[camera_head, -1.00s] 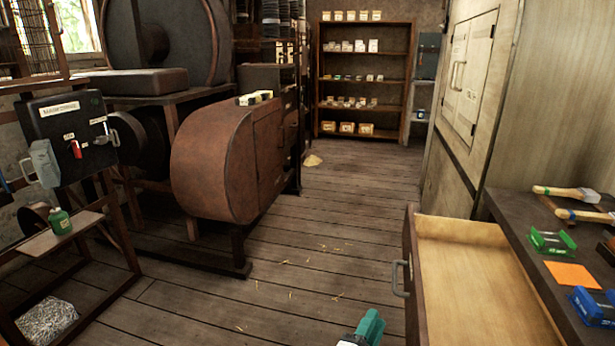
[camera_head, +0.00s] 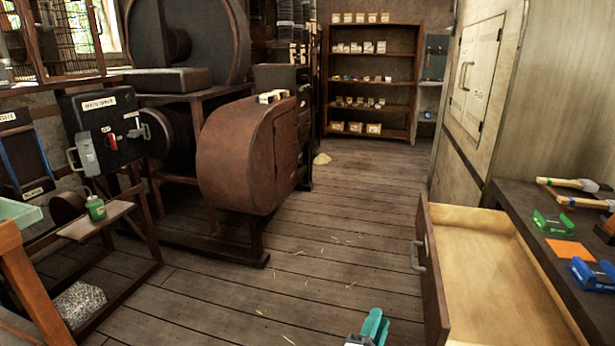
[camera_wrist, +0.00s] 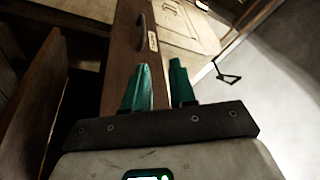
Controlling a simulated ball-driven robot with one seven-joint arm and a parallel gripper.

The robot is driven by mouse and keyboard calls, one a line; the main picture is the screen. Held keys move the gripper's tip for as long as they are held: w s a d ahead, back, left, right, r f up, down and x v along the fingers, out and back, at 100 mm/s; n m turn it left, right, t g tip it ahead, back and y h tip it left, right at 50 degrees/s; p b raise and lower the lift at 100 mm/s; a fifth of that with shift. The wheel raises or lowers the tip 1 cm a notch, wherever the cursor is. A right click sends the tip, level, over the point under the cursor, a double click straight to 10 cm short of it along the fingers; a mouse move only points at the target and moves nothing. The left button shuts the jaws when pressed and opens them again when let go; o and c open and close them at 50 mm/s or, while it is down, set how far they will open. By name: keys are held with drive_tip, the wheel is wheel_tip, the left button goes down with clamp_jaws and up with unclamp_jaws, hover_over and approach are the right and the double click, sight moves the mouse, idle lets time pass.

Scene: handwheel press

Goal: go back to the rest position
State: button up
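My gripper shows at the bottom edge of the head view (camera_head: 372,328), over the plank floor and left of the open drawer (camera_head: 432,285). In the wrist view its two teal fingers (camera_wrist: 160,85) stand apart with nothing between them, so it is open and empty. Most of my arm is out of the picture. Beyond the fingers the wrist view shows a dark wooden front with a handle (camera_wrist: 142,32).
The drawer is pulled out, looks empty, and juts into the floor at right beside a dark bench (camera_head: 520,215) with tools. A rounded brown metal cabinet (camera_head: 235,165) and a black box with levers (camera_head: 95,125) stand at left. The plank floor (camera_head: 330,245) between is largely clear.

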drive_tip(key=s+d+f+n+g+y, duration=0.1)
drive_tip(key=s+f+n+g+y, duration=0.3)
drive_tip(key=s+n+y, duration=0.4)
drive_tip(key=s+f+n+g+y, duration=0.4)
drive_tip(key=s+n+y, duration=0.3)
drive_tip(key=s+n, duration=0.3)
drive_tip(key=s+d+m+g+h, duration=0.1)
drive_tip(key=s+d+g+h, duration=0.3)
drive_tip(key=s, duration=0.8)
drive_tip(key=s+d+g+h, duration=0.1)
drive_tip(key=s+d+g, duration=0.45)
drive_tip(key=s, duration=0.75)
wheel_tip(320, 180, up, 20)
drive_tip(key=p, duration=2)
drive_tip(key=shift+s+d+r, duration=0.15)
drive_tip(key=shift+s+d, duration=0.05)
drive_tip(key=shift+d, duration=0.25)
